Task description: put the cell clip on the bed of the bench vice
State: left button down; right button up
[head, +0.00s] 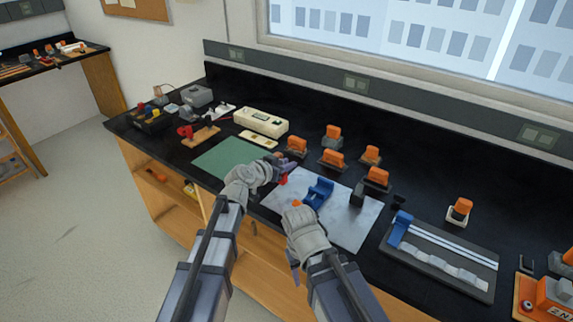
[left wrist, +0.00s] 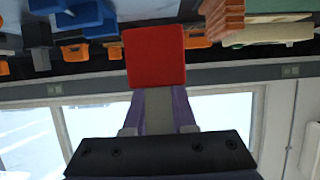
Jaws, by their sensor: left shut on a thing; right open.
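A red block, which I take to be the cell clip (head: 283,180), is held in my left gripper (head: 282,172). In the left wrist view the red block (left wrist: 154,57) fills the space at the fingertips and shows a flat square face. The blue bench vice (head: 318,193) stands on a pale grey sheet, to the right of my left gripper and apart from the red block. It also shows in the upside-down left wrist view (left wrist: 84,17). My right gripper (head: 295,270) is open and low at the bench's front edge; its fingers are partly hidden.
A green mat (head: 225,158) lies left of the grey sheet (head: 345,232). A dark block (head: 357,193) stands right of the vice. Several orange-topped pieces (head: 333,158) stand behind. A track board (head: 440,262) lies to the right. Clear black bench top lies along the back.

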pick_arm(q)
jog(key=shift+r+p, duration=0.95)
jog(key=shift+r, duration=0.55)
pick_arm(e)
jog(key=shift+r, duration=1.55)
